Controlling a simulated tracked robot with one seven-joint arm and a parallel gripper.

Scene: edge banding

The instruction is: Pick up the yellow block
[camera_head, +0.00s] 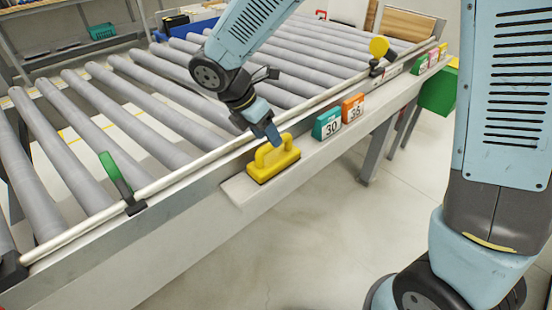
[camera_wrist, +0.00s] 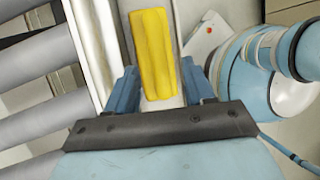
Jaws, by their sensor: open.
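The yellow block (camera_head: 273,160) has a handle on top and sits on the narrow ledge along the side of the roller conveyor in the head view. My gripper (camera_head: 270,132) is directly above it, pointing down at its handle. In the wrist view, the yellow block (camera_wrist: 153,52) lies lengthwise ahead of my gripper (camera_wrist: 165,88), in line with the space between the two blue fingers. The fingers are apart with nothing held between them. The head view does not show clearly whether a finger touches the handle.
A teal block marked 30 (camera_head: 327,124) and an orange block marked 36 (camera_head: 353,107) stand to the right on the ledge (camera_head: 240,190). Grey conveyor rollers (camera_head: 150,100) lie behind a long rail. A green lever (camera_head: 115,175) rises at the left. The floor in front is clear.

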